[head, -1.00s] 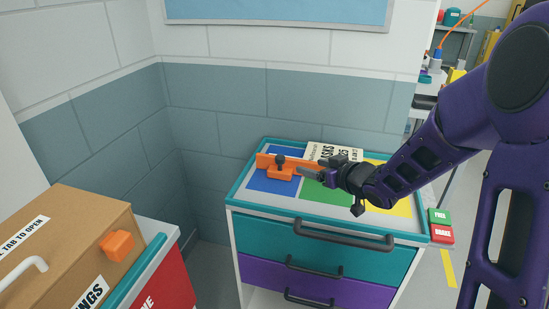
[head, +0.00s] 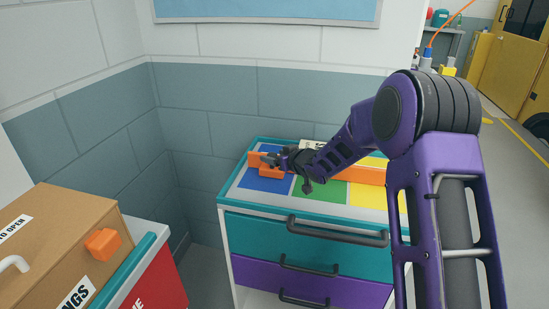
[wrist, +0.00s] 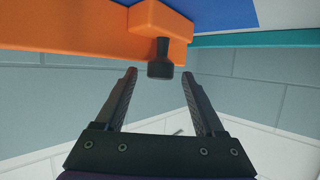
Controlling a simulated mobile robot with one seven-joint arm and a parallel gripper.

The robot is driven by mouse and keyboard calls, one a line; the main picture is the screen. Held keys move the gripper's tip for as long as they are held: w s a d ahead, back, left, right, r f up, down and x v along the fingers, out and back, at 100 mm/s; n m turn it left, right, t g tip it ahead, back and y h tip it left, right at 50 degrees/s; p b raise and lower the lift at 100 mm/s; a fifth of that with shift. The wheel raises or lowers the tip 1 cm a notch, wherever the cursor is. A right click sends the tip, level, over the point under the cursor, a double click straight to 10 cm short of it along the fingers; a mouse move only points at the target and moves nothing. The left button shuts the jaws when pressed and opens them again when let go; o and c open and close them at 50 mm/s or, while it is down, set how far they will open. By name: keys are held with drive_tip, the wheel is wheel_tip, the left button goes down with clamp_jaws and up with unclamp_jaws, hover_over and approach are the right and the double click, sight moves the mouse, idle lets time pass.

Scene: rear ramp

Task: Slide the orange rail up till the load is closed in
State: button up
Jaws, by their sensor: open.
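The orange rail (head: 365,175) lies along the top of the teal-rimmed cart (head: 226,189), its left end and orange block over the blue panel. My arm hides part of its middle. In the wrist view the rail (wrist: 75,28) shows close up, with a dark knob (wrist: 161,60) sticking out of the block. My gripper (head: 267,160) is at the rail's left part. In the wrist view my gripper (wrist: 159,74) is open, with the knob between and just beyond its fingertips, apart from both fingers. I cannot make out a distinct load.
The cart top has blue, green and yellow panels and a printed sheet (head: 312,144) at the back. Grey block walls (head: 190,130) stand close behind and left. A cardboard box (head: 60,225) with an orange tab (head: 102,243) stands at the left. Open floor (head: 520,230) lies at the right.

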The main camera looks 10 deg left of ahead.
drive_tip(key=shift+w+a+f, duration=0.1)
drive_tip(key=shift+w+a, duration=0.1)
drive_tip(key=shift+w, duration=0.05)
clamp_jaws()
idle(1.4)
